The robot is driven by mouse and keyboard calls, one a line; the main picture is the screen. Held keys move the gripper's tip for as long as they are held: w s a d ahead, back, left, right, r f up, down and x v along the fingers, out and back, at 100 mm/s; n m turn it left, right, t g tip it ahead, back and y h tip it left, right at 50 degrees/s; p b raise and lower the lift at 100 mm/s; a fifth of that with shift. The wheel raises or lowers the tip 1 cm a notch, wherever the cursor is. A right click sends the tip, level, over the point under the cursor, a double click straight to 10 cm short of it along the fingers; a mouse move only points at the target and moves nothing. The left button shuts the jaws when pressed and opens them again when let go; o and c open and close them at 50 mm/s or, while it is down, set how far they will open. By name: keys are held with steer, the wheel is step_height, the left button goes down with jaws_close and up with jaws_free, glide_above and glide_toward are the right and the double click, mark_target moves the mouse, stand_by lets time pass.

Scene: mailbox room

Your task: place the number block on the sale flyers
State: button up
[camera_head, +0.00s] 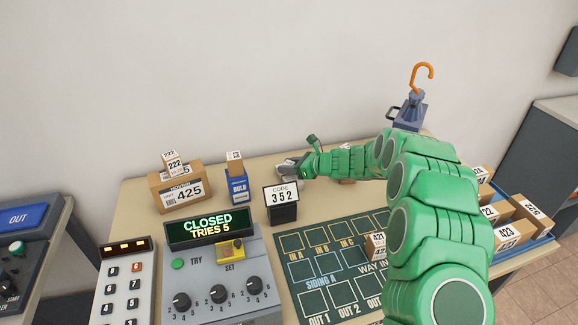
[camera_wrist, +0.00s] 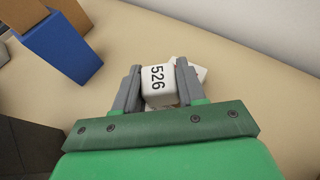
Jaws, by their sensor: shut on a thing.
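The number block (camera_wrist: 158,86) is a white cube marked 526, held between the two grey fingers of my gripper (camera_wrist: 159,70) in the wrist view. White paper-like pieces (camera_wrist: 200,72), perhaps the sale flyers, show just behind and beside the block. I cannot tell whether the block touches them. In the head view my gripper (camera_head: 289,169) is low over the back of the table, behind the code 352 sign. The block and the white pieces are not clear there.
A blue box (camera_head: 238,188), which also shows in the wrist view (camera_wrist: 62,48), stands left of my gripper. The code 352 sign (camera_head: 282,203) stands in front. A 425 carton (camera_head: 180,190) is farther left; a blue-based orange hook (camera_head: 422,75) stands at the back right.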

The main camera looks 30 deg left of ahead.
steer(key=o, duration=1)
steer(key=shift+d+r, duration=0.1)
steer(key=v, duration=1.2)
